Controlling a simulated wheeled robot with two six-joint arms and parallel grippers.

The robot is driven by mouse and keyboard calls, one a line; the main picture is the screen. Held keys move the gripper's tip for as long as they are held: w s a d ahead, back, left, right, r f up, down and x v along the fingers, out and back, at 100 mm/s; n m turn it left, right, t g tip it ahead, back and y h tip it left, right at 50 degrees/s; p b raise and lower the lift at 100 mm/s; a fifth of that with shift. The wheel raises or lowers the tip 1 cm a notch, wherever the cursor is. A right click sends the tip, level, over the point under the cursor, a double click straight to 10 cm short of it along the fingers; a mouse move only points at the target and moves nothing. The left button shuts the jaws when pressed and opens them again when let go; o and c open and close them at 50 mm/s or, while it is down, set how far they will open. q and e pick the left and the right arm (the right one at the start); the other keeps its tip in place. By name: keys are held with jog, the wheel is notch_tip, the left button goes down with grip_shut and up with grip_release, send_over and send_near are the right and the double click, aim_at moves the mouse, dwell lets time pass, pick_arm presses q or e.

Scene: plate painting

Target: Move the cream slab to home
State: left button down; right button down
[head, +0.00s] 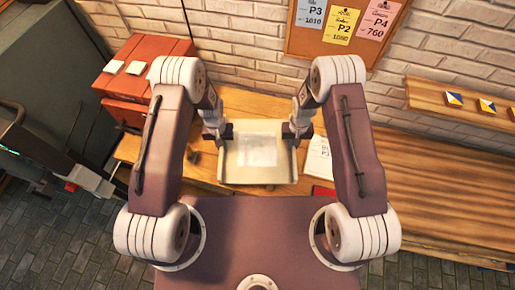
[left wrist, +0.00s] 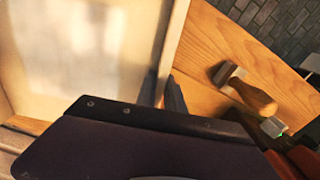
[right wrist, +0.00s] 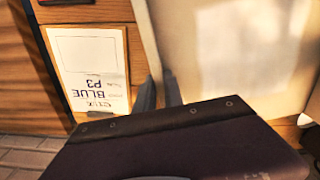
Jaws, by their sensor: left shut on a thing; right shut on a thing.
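The cream slab (head: 258,172) is a flat pale board with a lighter patch in its middle. In the head view it lies level between my two arms, over the wooden bench. My left gripper (head: 222,133) is shut on its left edge and my right gripper (head: 291,133) is shut on its right edge. The slab also shows in the left wrist view (left wrist: 85,55) and in the right wrist view (right wrist: 235,50). Whether it touches the bench or hangs just above it, I cannot tell. The fingertips are partly hidden by the gripper bodies.
A paper card reading BLUE P3 (right wrist: 92,68) lies on the bench beside the slab's right edge. A wooden-handled tool (left wrist: 248,92) lies to its left. A red box (head: 140,80) stands at the back left.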

pick_arm(q)
jog(key=shift+w+r, duration=0.15)
jog(key=shift+r, duration=0.05)
pick_arm(e)
jog(key=shift+w+r, duration=0.15)
